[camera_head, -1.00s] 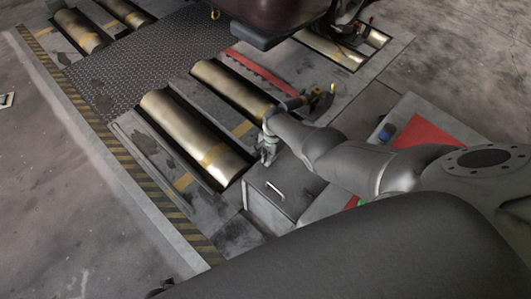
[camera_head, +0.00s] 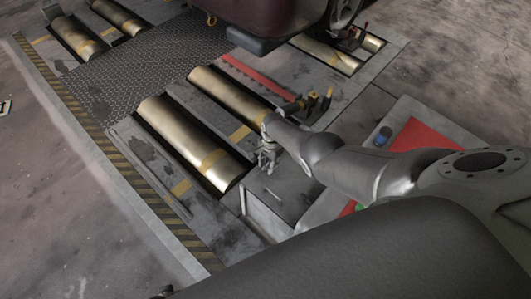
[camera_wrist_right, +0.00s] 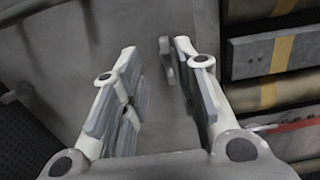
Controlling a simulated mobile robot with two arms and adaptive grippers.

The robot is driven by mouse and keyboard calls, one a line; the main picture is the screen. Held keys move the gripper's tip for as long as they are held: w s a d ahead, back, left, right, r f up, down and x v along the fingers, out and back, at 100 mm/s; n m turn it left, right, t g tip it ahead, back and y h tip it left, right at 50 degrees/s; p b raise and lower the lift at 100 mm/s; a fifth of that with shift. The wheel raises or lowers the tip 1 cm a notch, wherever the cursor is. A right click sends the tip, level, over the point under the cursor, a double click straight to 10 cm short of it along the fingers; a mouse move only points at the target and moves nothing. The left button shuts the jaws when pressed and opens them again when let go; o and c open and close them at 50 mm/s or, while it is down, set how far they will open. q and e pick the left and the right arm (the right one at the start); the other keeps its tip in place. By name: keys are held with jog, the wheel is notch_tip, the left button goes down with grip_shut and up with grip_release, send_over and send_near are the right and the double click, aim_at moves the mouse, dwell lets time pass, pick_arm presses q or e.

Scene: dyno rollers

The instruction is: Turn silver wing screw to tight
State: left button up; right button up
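A small grey upright piece (camera_wrist_right: 166,62) shows beyond the gap, near the tip of the right-hand finger. I cannot tell whether it is the silver wing screw or a handle on the box. No wing screw can be made out in the head view. My left gripper is not in view.
Brass rollers (camera_head: 191,142) lie in the floor frame left of the gripper. A dark red vehicle (camera_head: 262,18) is above the platform. The floor at left is clear.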

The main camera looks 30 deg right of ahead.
aim_at(268, 165)
jog(key=shift+w+r, duration=0.15)
jog(key=shift+r, duration=0.05)
jog(key=shift+r, duration=0.2)
jog(key=shift+w+r, duration=0.1)
jog(key=shift+r, duration=1.1)
notch_tip(268, 165, up, 9)
jog(key=shift+s+d, duration=0.15)
jog(key=shift+s, duration=0.1)
